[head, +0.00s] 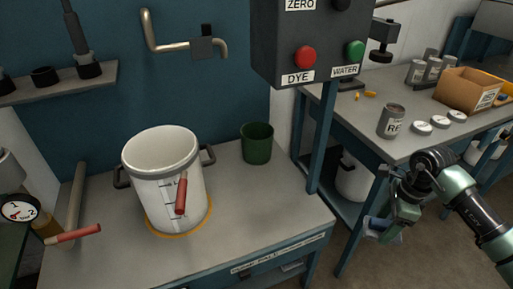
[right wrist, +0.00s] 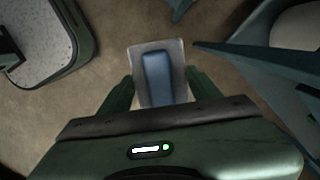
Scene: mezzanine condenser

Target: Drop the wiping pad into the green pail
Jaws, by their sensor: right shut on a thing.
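The green pail (head: 257,143) stands upright on the grey bench, right of the white pot. Its inside is dark. My right gripper (head: 381,228) is off the right side of that bench, beside the second table's near edge and over the floor. It is shut on the wiping pad (head: 384,233), a pale pad with a blue grip. In the right wrist view the wiping pad (right wrist: 158,76) sits between the two green fingers, with floor below it. The gripper is well apart from the pail. My left gripper is not in view.
A white pot (head: 161,170) with side handles stands left of the pail. The control box (head: 310,45) hangs above on a blue post (head: 323,140), between pail and right arm. Cans, lids and a cardboard box (head: 469,90) are on the right table.

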